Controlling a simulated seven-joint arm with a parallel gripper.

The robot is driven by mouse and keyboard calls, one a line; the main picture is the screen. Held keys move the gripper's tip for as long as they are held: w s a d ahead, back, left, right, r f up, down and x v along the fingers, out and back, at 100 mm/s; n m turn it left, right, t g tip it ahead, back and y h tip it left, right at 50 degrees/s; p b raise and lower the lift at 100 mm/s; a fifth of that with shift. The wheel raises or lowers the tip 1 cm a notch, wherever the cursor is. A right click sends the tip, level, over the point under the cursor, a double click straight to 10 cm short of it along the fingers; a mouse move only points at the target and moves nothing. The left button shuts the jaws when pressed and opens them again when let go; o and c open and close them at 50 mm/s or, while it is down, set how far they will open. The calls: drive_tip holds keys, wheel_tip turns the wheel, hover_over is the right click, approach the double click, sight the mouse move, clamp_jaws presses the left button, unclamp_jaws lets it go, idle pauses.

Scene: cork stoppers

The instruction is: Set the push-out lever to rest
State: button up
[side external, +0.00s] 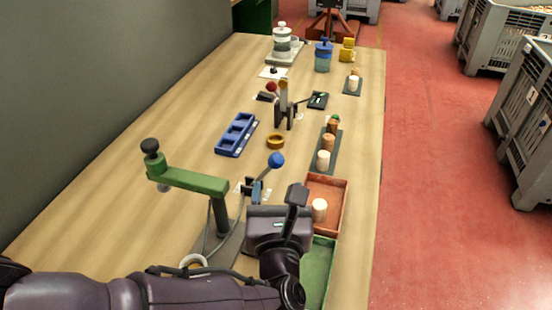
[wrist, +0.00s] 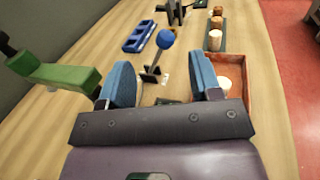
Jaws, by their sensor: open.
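A lever with a blue ball knob (side external: 276,160) leans up and to the right from a small bracket on the bench. In the wrist view its blue knob (wrist: 165,39) and dark stem show between and beyond my fingers. My gripper (wrist: 160,63) is open and empty, with two blue-padded fingers apart. In the side view my gripper (side external: 296,194) is just below and right of the blue knob, with only one finger clear. Another lever with a red knob (side external: 271,87) stands farther back. I cannot tell from any label which lever is the push-out one.
A green arm (side external: 188,180) with a black knob stands left of the lever. A red-brown tray (side external: 338,190) holding a pale cork (side external: 319,209) and a green tray (side external: 318,270) lie right. A blue rack (side external: 237,135) and corks on a dark strip (side external: 317,168) lie beyond.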

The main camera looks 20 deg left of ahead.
sight(276, 166)
drive_tip(key=w+a+f, duration=0.1)
drive_tip(key=w, duration=0.3)
drive_tip(key=w+a+f, duration=0.1)
drive_tip(key=w, duration=0.3)
drive_tip(key=w+a+f, duration=0.2)
drive_tip(key=w, duration=0.2)
drive_tip(key=shift+w, duration=0.15)
drive_tip(key=shift+c, duration=0.2)
clamp_jaws()
